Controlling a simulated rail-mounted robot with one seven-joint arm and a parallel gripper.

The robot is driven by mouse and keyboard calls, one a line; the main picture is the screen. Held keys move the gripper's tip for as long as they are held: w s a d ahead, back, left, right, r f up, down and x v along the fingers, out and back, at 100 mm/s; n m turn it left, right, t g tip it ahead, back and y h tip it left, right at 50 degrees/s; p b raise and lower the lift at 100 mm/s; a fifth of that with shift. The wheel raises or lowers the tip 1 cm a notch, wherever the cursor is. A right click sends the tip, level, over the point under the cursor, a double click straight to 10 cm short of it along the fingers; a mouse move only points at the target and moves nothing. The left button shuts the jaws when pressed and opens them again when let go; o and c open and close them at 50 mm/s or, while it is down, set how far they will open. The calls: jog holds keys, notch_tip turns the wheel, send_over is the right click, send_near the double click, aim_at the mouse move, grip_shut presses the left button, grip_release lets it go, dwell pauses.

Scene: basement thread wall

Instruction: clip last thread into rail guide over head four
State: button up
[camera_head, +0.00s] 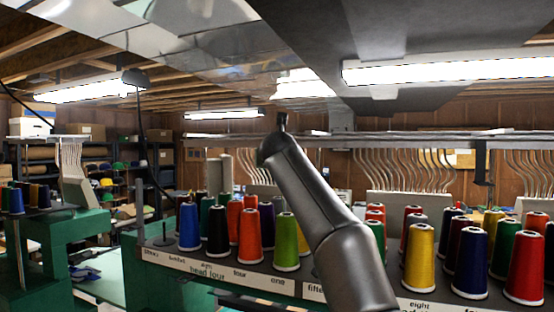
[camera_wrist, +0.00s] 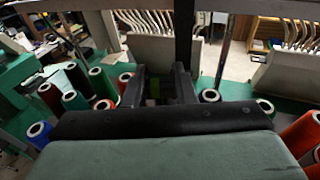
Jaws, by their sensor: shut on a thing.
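My gripper (camera_head: 281,122) is raised to the height of the long overhead rail (camera_head: 400,141), close to it in the picture; whether it touches the rail I cannot tell. The rail guide itself cannot be picked out.
More cones, such as a yellow one (camera_head: 419,258) and a red one (camera_head: 526,268), stand to the right of my arm. Curved pale thread tubes (camera_head: 390,170) hang behind the rail. A dark bracket (camera_head: 481,162) hangs from the rail at right. A lit lamp (camera_head: 450,70) is overhead.

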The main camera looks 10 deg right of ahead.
jog(key=w, duration=0.1)
jog(key=w+d+f, duration=0.1)
jog(key=w+d+f+p, duration=0.1)
jog(key=shift+w+d+f, duration=0.1)
jog(key=shift+w+f, duration=0.15)
dwell(0.4)
jog(key=shift+f, duration=0.1)
dwell(1.0)
jog(key=o, duration=1)
